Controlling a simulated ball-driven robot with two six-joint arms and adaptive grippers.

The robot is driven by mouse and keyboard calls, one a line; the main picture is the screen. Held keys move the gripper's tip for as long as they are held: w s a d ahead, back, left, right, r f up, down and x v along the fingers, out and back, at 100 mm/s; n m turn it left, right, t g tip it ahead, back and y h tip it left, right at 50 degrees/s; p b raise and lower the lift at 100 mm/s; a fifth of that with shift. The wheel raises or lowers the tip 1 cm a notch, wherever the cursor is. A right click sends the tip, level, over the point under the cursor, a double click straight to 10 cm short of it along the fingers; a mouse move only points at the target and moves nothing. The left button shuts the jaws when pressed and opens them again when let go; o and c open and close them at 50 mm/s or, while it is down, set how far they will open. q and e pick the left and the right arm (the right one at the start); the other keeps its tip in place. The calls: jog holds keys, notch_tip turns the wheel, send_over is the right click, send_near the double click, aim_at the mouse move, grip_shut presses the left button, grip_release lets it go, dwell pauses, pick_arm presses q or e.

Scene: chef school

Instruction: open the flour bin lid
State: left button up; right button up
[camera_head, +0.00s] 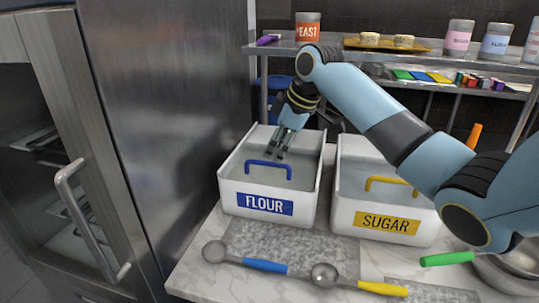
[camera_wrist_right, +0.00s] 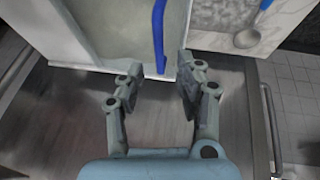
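The white flour bin (camera_head: 228,200) stands on the counter at the centre, with a blue FLOUR label on its front. Its grey lid (camera_head: 301,180) lies across the top and looks closed. A blue handle (camera_head: 268,163) stands up near the lid's front edge. My right gripper (camera_head: 275,153) points down above the lid, just behind the handle in the picture. In the right wrist view, my right gripper (camera_wrist_right: 160,76) has its fingers apart with nothing between them. The blue handle (camera_wrist_right: 158,35) shows just beyond the fingertips. My left gripper is not in view.
A white sugar bin (camera_head: 345,222) with a yellow handle stands close on the right. A blue-handled spoon (camera_head: 265,265) and a yellow-handled spoon (camera_head: 385,289) lie in front. A tall steel cabinet (camera_head: 170,90) rises at left. A shelf (camera_head: 340,50) with jars runs behind.

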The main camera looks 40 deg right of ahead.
aim_at(271, 164)
jog(key=x, duration=0.3)
jog(key=shift+w+a, duration=0.1)
jog(key=shift+w, duration=0.05)
jog(key=shift+w+f, duration=0.25)
jog(key=shift+f, duration=0.5)
jog(key=shift+c, duration=0.5)
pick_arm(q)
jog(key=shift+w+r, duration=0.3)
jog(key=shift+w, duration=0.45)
pick_arm(e)
grip_shut()
